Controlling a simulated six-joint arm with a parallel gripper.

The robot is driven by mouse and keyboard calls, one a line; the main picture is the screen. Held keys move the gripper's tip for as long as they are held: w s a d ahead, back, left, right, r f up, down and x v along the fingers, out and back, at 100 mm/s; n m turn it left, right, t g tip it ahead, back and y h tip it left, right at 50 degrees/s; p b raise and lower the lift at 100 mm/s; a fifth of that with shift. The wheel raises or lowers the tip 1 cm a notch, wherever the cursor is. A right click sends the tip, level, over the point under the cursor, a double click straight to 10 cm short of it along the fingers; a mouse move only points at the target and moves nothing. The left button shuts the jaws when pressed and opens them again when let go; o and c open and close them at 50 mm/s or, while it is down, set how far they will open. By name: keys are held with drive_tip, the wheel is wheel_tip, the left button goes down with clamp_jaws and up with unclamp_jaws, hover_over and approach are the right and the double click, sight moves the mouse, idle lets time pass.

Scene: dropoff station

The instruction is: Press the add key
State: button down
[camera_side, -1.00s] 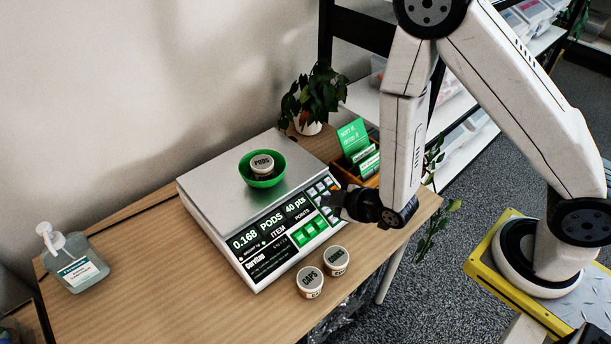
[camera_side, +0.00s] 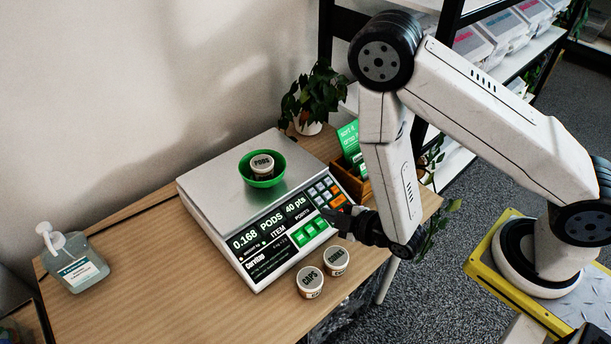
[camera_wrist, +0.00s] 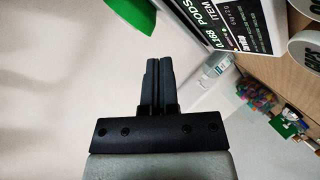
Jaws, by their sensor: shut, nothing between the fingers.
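The scale (camera_side: 212,190) stands on the table, its front panel reading "0.168 PODS 40 pts". The panel has a keypad (camera_side: 322,190) with grey and blue keys and an orange key (camera_side: 338,200), and a row of green keys (camera_side: 308,231) below; their labels are too small to read. A green bowl (camera_side: 262,181) with a PODS jar (camera_side: 262,164) inside rests on the pan. My gripper (camera_side: 328,214) is shut and empty at the panel's right edge, beside the green keys; contact cannot be told. In the wrist view its fingers (camera_wrist: 158,68) are together, with part of the panel (camera_wrist: 228,22) to their right.
A CAPS jar (camera_side: 310,283) and another lidded jar (camera_side: 336,261) stand in front of the scale. A wooden box with green cards (camera_side: 352,143) and a potted plant (camera_side: 312,98) are behind. A pump bottle (camera_side: 76,264) stands at left. The front-left table is clear.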

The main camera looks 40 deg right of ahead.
sight(310, 229)
drive_tip(key=shift+f, duration=0.15)
drive_tip(key=shift+w+f, duration=0.6)
drive_tip(key=shift+f, duration=0.7)
drive_tip(key=shift+w+f, duration=0.6)
drive_tip(key=shift+f, duration=0.7)
drive_tip(key=shift+w+f, duration=0.6)
drive_tip(key=shift+f, duration=0.7)
drive_tip(key=shift+w+f, duration=0.1)
drive_tip(key=shift+f, duration=0.15)
drive_tip(key=shift+f, duration=0.85)
idle(0.9)
idle(0.4)
drive_tip(key=shift+v, duration=0.8)
drive_tip(key=shift+d, duration=0.1)
drive_tip(key=shift+r, duration=0.1)
drive_tip(key=shift+s+r, duration=0.25)
drive_tip(key=shift+r, duration=0.55)
drive_tip(key=shift+s+r, duration=0.3)
drive_tip(key=shift+r, duration=0.5)
drive_tip(key=shift+s+r, duration=0.25)
drive_tip(key=shift+r, duration=0.55)
